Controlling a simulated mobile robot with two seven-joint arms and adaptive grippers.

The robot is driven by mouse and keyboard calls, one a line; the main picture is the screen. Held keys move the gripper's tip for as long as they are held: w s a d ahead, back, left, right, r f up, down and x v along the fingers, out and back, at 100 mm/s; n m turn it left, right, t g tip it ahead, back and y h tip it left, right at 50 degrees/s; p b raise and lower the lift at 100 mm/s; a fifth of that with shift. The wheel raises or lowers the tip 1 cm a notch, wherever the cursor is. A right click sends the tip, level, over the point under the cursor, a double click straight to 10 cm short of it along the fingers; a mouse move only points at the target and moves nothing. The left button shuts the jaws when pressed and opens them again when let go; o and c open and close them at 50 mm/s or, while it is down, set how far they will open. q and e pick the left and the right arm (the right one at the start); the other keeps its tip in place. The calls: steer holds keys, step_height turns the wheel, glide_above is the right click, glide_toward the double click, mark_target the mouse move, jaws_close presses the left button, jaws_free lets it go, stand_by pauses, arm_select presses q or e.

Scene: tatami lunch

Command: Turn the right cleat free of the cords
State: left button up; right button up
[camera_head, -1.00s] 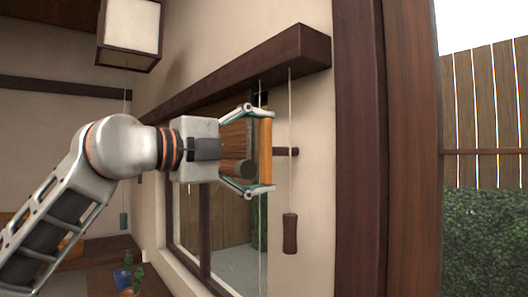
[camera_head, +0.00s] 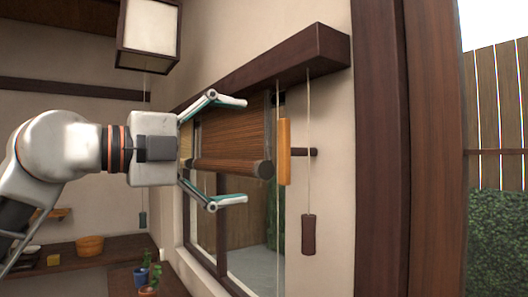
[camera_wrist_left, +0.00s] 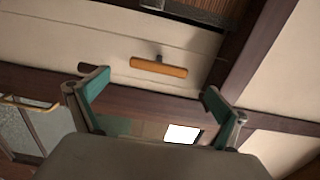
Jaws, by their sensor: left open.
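The orange wooden cleat (camera_head: 285,152) stands upright, its long side vertical, in front of the wall right of the window. In the left wrist view the cleat (camera_wrist_left: 158,67) shows as an orange bar on a short stem. One pale cord (camera_head: 279,222) runs down by the cleat; I cannot tell whether it touches it. Another cord (camera_head: 308,120) hangs to the right with a dark brown pull (camera_head: 308,235) at its end. My left gripper (camera_head: 246,151) is open and empty, its fingertips left of the cleat and apart from it. My right gripper is not in view.
A brown slatted blind (camera_head: 235,135) hangs behind my left fingers under a dark header box (camera_head: 318,52). A lantern (camera_head: 148,33) hangs at the upper left. Small potted plants (camera_head: 148,290) stand low at the left. A dark post (camera_head: 380,160) stands at the right.

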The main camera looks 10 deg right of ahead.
arm_select(q)
steer(key=shift+v, duration=1.4)
